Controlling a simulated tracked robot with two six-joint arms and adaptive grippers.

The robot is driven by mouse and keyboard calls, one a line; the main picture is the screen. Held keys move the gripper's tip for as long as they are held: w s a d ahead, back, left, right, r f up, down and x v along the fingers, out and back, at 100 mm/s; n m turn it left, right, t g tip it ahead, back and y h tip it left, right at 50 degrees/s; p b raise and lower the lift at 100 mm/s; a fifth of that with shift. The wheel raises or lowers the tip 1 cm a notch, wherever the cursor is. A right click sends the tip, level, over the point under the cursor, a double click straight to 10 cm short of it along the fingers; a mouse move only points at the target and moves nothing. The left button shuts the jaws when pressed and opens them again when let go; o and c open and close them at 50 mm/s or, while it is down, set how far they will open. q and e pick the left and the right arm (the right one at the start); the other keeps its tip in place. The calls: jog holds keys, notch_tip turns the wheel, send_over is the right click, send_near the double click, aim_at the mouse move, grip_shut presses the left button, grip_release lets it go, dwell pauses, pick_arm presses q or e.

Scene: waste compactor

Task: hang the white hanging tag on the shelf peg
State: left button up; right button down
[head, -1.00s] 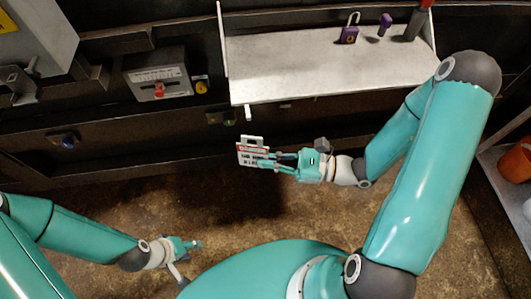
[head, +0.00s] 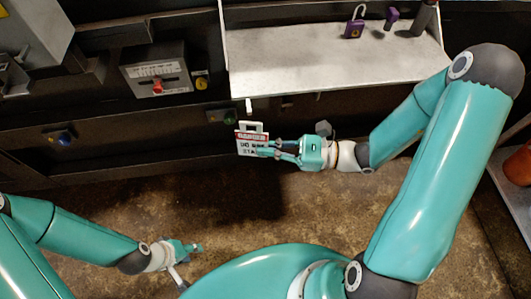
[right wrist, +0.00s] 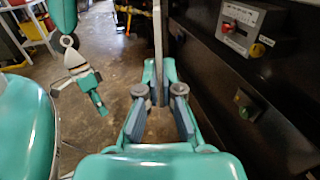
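The white tag (head: 246,151), with a red band, dark lettering and a slotted top, is upright in the head view. My right gripper (head: 262,149) is shut on its right side and holds it in the air. In the right wrist view the tag (right wrist: 158,45) shows edge-on as a thin grey strip between the fingers (right wrist: 160,100). A small white peg (head: 249,104) sticks out below the shelf's front left edge. The tag's top is just below the peg in the picture, apparently apart from it. My left gripper (head: 190,247) is low at the left, away from the tag; its fingers are unclear.
The pale shelf (head: 320,75) carries a purple padlock (head: 355,24), a small purple item (head: 391,17) and a dark cylinder (head: 424,18). A switch box (head: 157,72) and green button (head: 229,116) are on the dark wall. Open floor lies below.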

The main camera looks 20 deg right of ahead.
jog(key=w+d+f, duration=0.1)
jog(key=w, duration=0.5)
jog(key=shift+d+f, duration=0.15)
jog(key=shift+d, duration=0.2)
dwell(0.3)
dwell(0.6)
jog(key=c, duration=1.2)
grip_release()
jog(key=shift+c, duration=0.2)
